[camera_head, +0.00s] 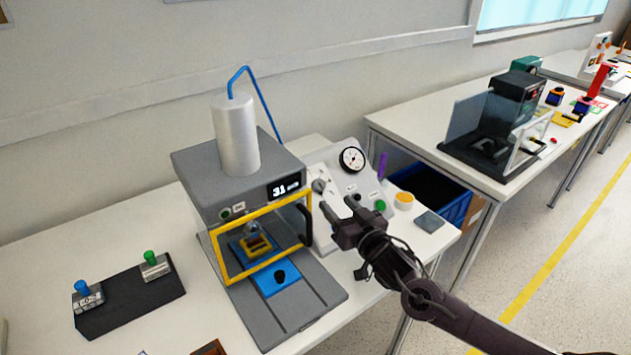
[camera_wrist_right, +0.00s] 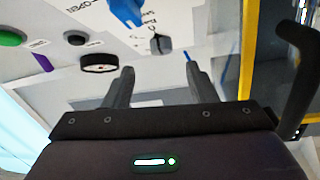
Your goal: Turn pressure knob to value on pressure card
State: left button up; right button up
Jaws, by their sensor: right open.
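A grey rotary knob (camera_head: 318,185) sits on the sloped white control panel (camera_head: 322,165) beside the press. It also shows in the right wrist view (camera_wrist_right: 160,43), ahead of the gap between my fingers. A round pressure gauge (camera_head: 352,160) with a black rim stands at the panel's upper part. My right gripper (camera_head: 338,205) is open, empty and close to the knob, apart from it, with its fingers pointing toward the panel. I cannot pick out a readable pressure card. My left gripper is out of view.
The grey press (camera_head: 195,165) with a yellow-framed door (camera_head: 262,275) and black handle stands left of the gripper. A green button (camera_head: 380,206) and a purple item (camera_head: 382,165) are right of the knob.

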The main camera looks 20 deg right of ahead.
aim_at(321, 186)
jog(key=shift+w+a+r, duration=0.15)
jog(key=shift+w+r, duration=0.25)
jog(key=shift+w, duration=0.2)
jog(key=x, duration=0.3)
jog(key=shift+f, duration=0.15)
jog(key=shift+p+x, duration=0.35)
jog(key=shift+x, duration=0.6)
jog(key=shift+w+a+f, duration=0.1)
jog(key=shift+w, duration=0.15)
jog(key=c, duration=1)
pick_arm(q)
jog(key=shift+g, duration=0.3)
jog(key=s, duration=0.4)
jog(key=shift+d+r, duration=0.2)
pick_arm(e)
jog(key=shift+o, duration=0.2)
jog(key=shift+n+y, duration=0.3)
